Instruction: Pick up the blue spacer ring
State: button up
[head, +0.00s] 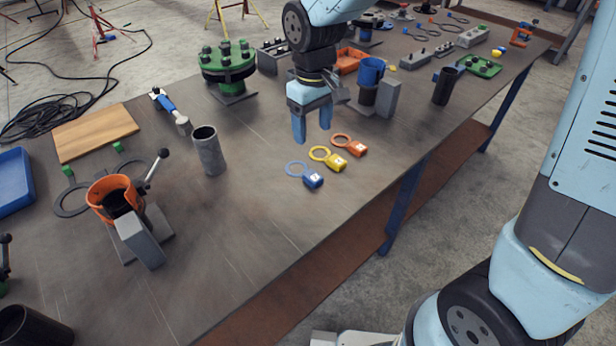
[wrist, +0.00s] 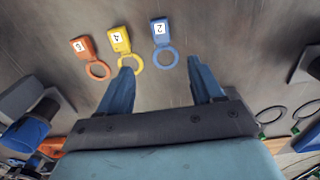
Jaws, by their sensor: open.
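The blue spacer ring (head: 314,181) lies flat on the workbench, a thin ring with a blue tab. It also shows in the wrist view (wrist: 161,41), its tab marked with what looks like a 2. A yellow ring (head: 337,163) and an orange ring (head: 356,149) lie beside it in a row. My gripper (head: 312,135) is open and empty, fingers pointing down, above the bench and behind the rings in the head view. In the wrist view (wrist: 160,70) the blue ring shows between the fingertips and slightly beyond them; the left fingertip overlaps the yellow ring.
A grey cylinder (head: 208,152) stands left of the rings. A green flange (head: 228,66) and a blue cup-shaped part (head: 371,71) on a stand are near my gripper. The bench (head: 250,235) is clear in front of the rings.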

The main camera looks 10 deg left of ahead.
send_over(311, 173)
jog(key=f, duration=0.9)
jog(key=shift+s+d, duration=0.1)
jog(key=shift+s, duration=0.1)
jog(key=shift+w+f, duration=0.15)
jog(key=shift+f, duration=2.2)
jog(key=shift+c, duration=0.4)
jog(key=c, duration=1.1)
jog(key=shift+r, duration=0.1)
